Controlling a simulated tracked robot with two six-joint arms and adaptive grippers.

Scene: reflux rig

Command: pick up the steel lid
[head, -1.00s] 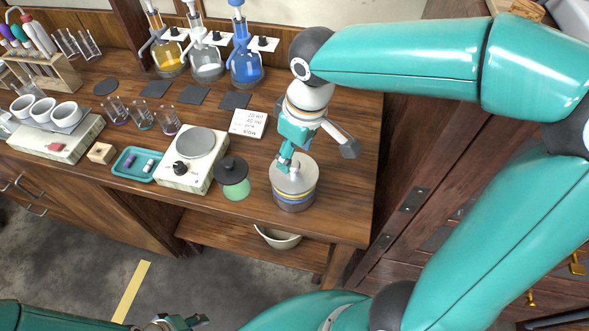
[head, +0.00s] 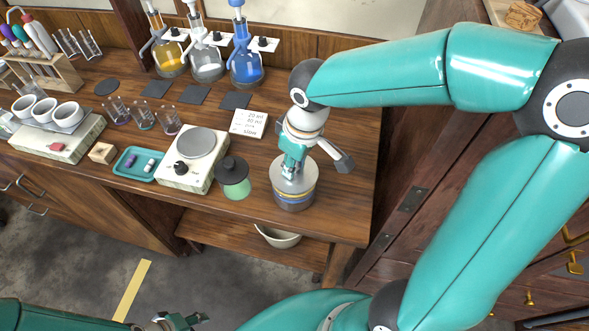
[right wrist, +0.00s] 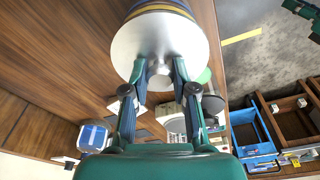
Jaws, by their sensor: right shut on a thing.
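The steel lid (head: 305,177) is a round, shiny disc on top of a banded round vessel (head: 293,204) near the bench's front right. In the right wrist view the lid (right wrist: 180,35) is at the top, with its small knob (right wrist: 160,80) between the fingertips. My right gripper (head: 292,170) comes down from above and is shut on the knob; it also shows in the right wrist view (right wrist: 160,76). I cannot tell whether there is a gap under the lid. My left gripper (head: 180,321) is only partly visible at the bottom edge, away from the bench.
A green jar with a black lid (head: 232,177) stands close left of the vessel, beside a hotplate (head: 196,145). A white card (head: 248,124) lies behind. Flasks (head: 246,66) stand at the back. A bowl (head: 279,237) sits on the lower shelf. Bench right of the vessel is clear.

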